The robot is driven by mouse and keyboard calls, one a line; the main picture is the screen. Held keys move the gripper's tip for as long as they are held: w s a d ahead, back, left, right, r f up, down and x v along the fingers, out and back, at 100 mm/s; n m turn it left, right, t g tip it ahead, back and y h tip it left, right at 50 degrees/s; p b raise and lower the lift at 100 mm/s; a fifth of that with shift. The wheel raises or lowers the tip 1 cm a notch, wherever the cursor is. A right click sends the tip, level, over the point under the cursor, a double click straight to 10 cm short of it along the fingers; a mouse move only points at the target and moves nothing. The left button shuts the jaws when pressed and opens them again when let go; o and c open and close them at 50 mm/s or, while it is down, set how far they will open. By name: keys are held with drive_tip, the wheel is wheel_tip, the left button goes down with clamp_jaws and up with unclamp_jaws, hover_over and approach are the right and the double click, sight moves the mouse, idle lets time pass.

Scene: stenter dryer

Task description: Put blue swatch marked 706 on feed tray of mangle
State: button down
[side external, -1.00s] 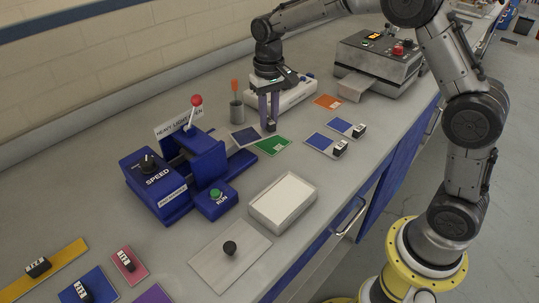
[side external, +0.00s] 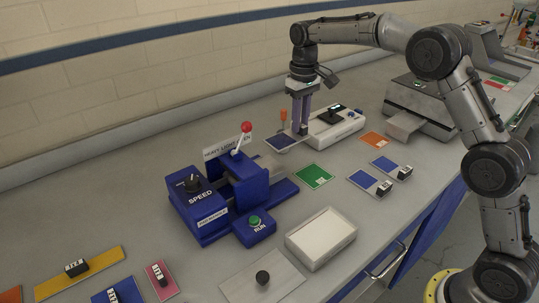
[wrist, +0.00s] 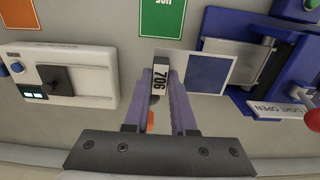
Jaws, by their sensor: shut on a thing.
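My gripper (side external: 301,132) is shut on the tab of the blue swatch (side external: 281,141) and holds it above the bench. In the wrist view, the black-on-white tag reading 706 (wrist: 160,77) sits between the fingertips, and the swatch's blue square (wrist: 207,74) sticks out to the right. The blue mangle (side external: 212,205) with its red-knobbed lever stands left of and nearer than my gripper in the side view. In the wrist view, the mangle (wrist: 288,75) is at the right.
A green swatch (side external: 314,176) lies on the bench near the tray. Two blue swatches (side external: 363,179) with black tags lie farther right. A white instrument (side external: 340,128) is beside my gripper. A white shallow box (side external: 321,238) and a black-knobbed plate (side external: 262,278) are in front.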

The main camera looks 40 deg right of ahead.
sight(283, 140)
drive_tip(key=a+f, duration=0.1)
drive_tip(key=a, duration=0.1)
drive_tip(key=a+f, duration=0.1)
drive_tip(key=a, duration=0.1)
drive_tip(key=a+f, duration=0.1)
drive_tip(key=a, duration=0.1)
drive_tip(key=a+f, duration=0.2)
drive_tip(key=a, duration=0.1)
drive_tip(key=shift+f, duration=0.1)
drive_tip(key=shift+a+f, duration=0.1)
drive_tip(key=shift+f, duration=0.05)
drive_tip(key=shift+f, duration=0.1)
drive_tip(key=c, duration=0.7)
unclamp_jaws()
drive_tip(key=shift+c, duration=0.2)
